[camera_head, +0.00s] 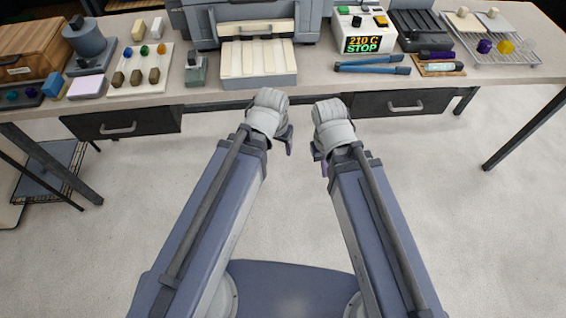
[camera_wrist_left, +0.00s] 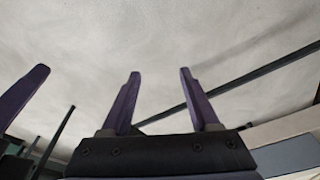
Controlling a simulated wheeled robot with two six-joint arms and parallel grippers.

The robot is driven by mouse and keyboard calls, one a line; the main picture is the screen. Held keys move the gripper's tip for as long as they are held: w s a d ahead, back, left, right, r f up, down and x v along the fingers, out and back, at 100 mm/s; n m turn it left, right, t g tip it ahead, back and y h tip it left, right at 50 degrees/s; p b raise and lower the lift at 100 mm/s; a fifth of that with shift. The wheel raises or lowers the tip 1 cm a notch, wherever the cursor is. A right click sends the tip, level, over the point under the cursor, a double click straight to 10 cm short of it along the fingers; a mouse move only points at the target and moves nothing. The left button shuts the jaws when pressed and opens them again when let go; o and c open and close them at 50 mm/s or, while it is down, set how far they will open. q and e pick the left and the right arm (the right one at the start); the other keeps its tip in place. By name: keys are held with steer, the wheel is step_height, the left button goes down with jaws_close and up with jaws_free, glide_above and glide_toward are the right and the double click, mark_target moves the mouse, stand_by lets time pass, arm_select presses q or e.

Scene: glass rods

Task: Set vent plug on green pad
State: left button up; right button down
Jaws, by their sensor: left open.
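I cannot make out for certain which thing is the vent plug. Small cream pieces (camera_head: 464,14) stand at the back right and may include it. No clearly green pad shows; a small grey-green block with a knob (camera_head: 196,72) stands left of the kiln. My left gripper (camera_head: 288,140) hangs in front of the table's edge, clear of everything on it. In the left wrist view its two purple fingers (camera_wrist_left: 158,75) are apart with nothing between them. My right gripper (camera_head: 324,168) is close beside it, also off the table; its jaw opening is hidden.
The grey kiln (camera_head: 258,32) has a cream slatted tray in front. Blue tongs (camera_head: 372,66) lie near the front edge by a controller reading 210 C STOP (camera_head: 363,44). A white board (camera_head: 140,72) with coloured pieces is left, a wire rack (camera_head: 500,55) right. Drawers (camera_head: 120,125) face me.

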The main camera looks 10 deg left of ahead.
arm_select(q)
steer(key=s+d+g+y, duration=0.1)
steer(key=s+d+g, duration=0.1)
steer(key=s, duration=0.4)
steer(key=shift+m+y, duration=0.3)
steer(key=shift+y, duration=0.1)
stand_by(0.7)
